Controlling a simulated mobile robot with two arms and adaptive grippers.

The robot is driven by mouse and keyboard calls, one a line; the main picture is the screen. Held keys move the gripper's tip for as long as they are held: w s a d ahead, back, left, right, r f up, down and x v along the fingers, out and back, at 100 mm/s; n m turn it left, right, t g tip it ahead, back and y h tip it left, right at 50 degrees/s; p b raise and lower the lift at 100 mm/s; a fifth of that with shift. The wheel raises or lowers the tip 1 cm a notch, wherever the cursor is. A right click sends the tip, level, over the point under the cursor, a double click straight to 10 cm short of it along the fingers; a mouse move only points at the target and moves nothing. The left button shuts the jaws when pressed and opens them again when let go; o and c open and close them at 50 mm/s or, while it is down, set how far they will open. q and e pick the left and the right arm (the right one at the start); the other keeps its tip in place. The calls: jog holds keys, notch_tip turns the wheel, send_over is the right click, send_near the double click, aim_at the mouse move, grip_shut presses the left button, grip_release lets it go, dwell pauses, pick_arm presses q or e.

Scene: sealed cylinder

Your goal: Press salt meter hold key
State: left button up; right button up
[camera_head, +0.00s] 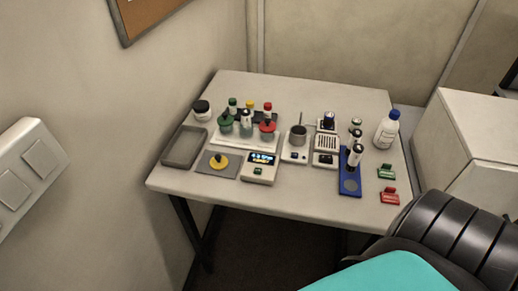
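A small white device with a lit display (262,159) sits near the front edge of the table, left of centre. It looks like the salt meter. A small greenish key (257,171) shows on its face below the display; its label is too small to read. Neither of my grippers is in view, and nothing touches the device.
The table (300,205) also holds a grey tray (184,147), a yellow knob on a grey pad (219,162), a rack with coloured caps, a stirrer with a dark cup (298,136), a blue stand (349,184), a white bottle (387,131) and red and green clips. Walls enclose the back and left.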

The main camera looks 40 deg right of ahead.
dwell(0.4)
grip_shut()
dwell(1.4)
